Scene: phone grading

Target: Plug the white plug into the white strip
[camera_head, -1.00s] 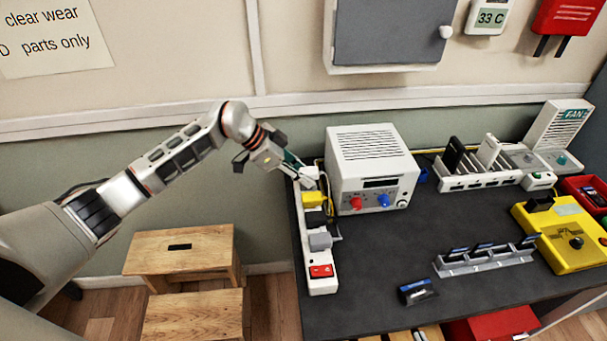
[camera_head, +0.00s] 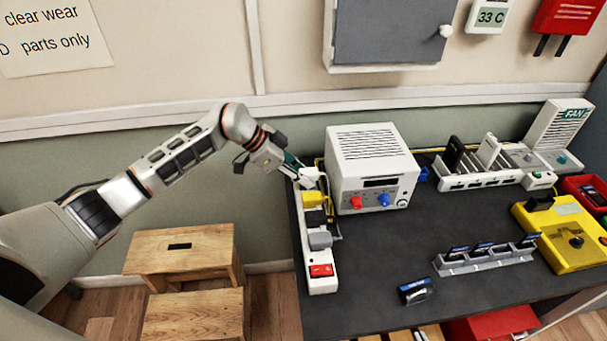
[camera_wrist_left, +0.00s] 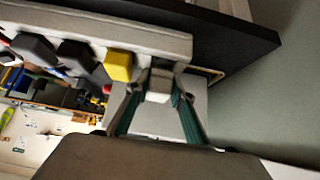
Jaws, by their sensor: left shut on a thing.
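The white strip (camera_head: 323,287) lies along the left edge of the dark table, with a red switch (camera_head: 321,270) at its near end. A yellow plug (camera_head: 314,198) and a grey plug (camera_head: 320,240) sit on it. My left gripper (camera_head: 309,178) is at the strip's far end, shut on the white plug, whose outline is hard to tell in the head view. In the left wrist view the white plug (camera_wrist_left: 159,86) is between the green fingers, beside the yellow plug (camera_wrist_left: 118,65) and close to the strip (camera_wrist_left: 95,24). Whether its pins are in a socket is hidden. My right gripper is out of view.
A white power-supply box (camera_head: 372,165) stands just right of the strip, close to my gripper. Cables run between them. A wooden step stool (camera_head: 185,250) stands on the floor to the left. A grey rack (camera_head: 485,261) and a yellow device (camera_head: 565,250) are further right.

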